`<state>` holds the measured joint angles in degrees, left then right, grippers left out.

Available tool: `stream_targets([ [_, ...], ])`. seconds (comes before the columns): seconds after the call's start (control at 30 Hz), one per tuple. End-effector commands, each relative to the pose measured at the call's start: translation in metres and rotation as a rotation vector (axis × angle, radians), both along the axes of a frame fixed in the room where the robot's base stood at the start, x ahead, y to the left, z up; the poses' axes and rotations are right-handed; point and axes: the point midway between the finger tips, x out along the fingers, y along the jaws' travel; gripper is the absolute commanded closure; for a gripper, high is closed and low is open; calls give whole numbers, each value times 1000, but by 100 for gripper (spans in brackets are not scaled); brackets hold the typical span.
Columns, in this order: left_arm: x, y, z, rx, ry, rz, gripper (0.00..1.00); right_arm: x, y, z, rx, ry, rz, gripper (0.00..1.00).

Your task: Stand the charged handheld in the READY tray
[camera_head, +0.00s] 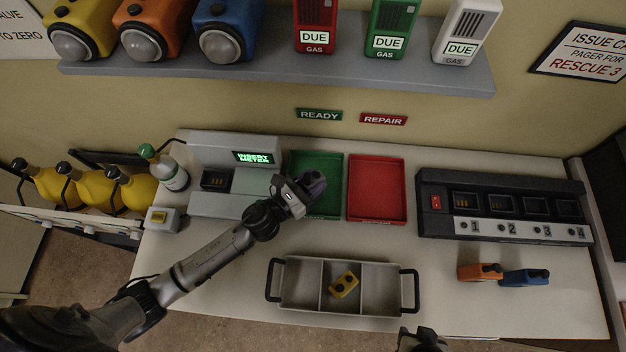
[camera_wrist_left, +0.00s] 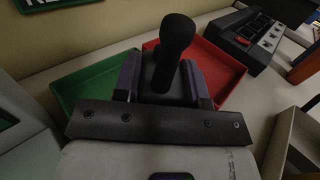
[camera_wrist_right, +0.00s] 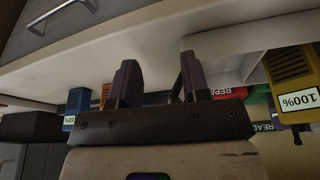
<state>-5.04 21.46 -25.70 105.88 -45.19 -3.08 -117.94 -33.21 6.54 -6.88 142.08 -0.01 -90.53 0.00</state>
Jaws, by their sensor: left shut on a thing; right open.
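My left gripper (camera_head: 308,186) is shut on a dark handheld (camera_wrist_left: 166,70) with a thick black antenna pointing up. Its lower body is hidden. A yellow handheld (camera_head: 344,285) stands in the middle compartment of the grey caddy (camera_head: 300,270). A yellow handheld labelled 100% shows in the right wrist view (camera_wrist_right: 290,70). My right gripper (camera_wrist_right: 158,82) is open and empty near the front edge.
The red REPAIR tray (camera_head: 376,188) adjoins the green one and is empty. A tester (camera_head: 225,150) with a lit screen stands left. A dark charger (camera_head: 505,207) with numbered bays is at right. Orange (camera_head: 478,272) and blue (camera_head: 526,277) handhelds stand in front of it. A shelf (camera_head: 270,80) hangs above.

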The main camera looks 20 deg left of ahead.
Motion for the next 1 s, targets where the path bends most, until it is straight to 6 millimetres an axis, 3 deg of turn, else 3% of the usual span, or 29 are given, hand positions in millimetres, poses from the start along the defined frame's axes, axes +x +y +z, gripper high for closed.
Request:
stream_targets([
  [0.23,0,0,-4,0,-1,0,99,0,-1,-4,-3,0,2,57],
  [0.27,0,0,-5,0,0,0,61,0,-1,-4,-4,-1,3,57],
  [0.5,0,0,-3,0,1,0,38,0,-3,-3,-11,-1,7,57],
  [1.0,-1,0,3,0,1,0,36,0,-2,2,-7,0,4,57],
])
